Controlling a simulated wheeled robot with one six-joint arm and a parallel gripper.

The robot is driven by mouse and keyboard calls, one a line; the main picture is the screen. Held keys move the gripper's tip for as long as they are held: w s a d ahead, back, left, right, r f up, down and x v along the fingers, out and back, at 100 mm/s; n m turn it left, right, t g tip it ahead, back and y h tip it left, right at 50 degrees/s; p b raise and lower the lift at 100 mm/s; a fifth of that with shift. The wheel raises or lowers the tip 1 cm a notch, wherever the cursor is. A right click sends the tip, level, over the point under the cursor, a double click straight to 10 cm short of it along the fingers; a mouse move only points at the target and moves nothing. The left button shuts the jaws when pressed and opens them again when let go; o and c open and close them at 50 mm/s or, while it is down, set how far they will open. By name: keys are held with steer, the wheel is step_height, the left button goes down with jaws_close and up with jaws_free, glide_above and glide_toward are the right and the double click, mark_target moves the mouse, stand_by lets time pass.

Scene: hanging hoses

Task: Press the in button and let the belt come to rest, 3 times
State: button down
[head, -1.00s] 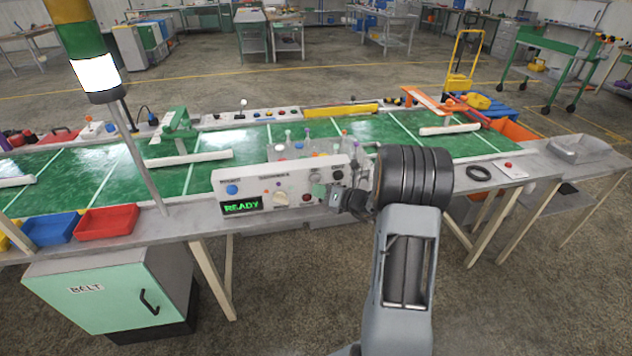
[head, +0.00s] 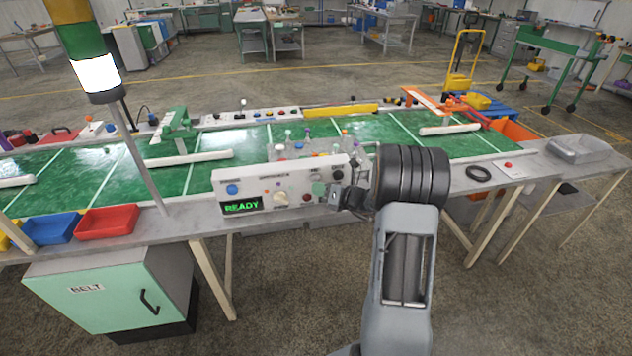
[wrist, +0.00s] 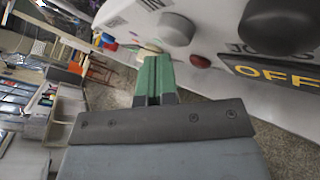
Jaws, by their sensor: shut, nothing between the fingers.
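The white control panel (head: 290,180) stands at the near edge of the belt table, and its green display (head: 242,205) reads READY. My gripper (head: 319,188) is shut and empty at the right part of the panel's face. In the wrist view, its green fingers (wrist: 153,72) are together beside the panel. A grey button (wrist: 178,28) sits by a label that appears to read IN, up and right of the fingertips. The fingers look apart from it. A red button (wrist: 200,62) and a large black knob (wrist: 278,22) are further right. The green belt (head: 260,143) lies behind the panel.
The light tower (head: 97,75) glows white at the left. Red (head: 107,221) and blue bins stand on the table's near edge. A black ring (head: 478,173) and a small box with a red button (head: 508,166) lie to the right of my arm.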

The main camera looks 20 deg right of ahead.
steer(key=shift+w+d, duration=0.1)
steer(key=shift+w, duration=0.35)
stand_by(0.4)
steer(key=shift+s, duration=0.15)
steer(key=shift+s+a, duration=0.2)
steer(key=shift+s, duration=0.55)
steer(key=shift+s+a+p, duration=0.25)
steer(key=shift+s, duration=1)
steer(key=shift+s+a+p, duration=0.25)
steer(key=shift+s, duration=0.95)
stand_by(2.5)
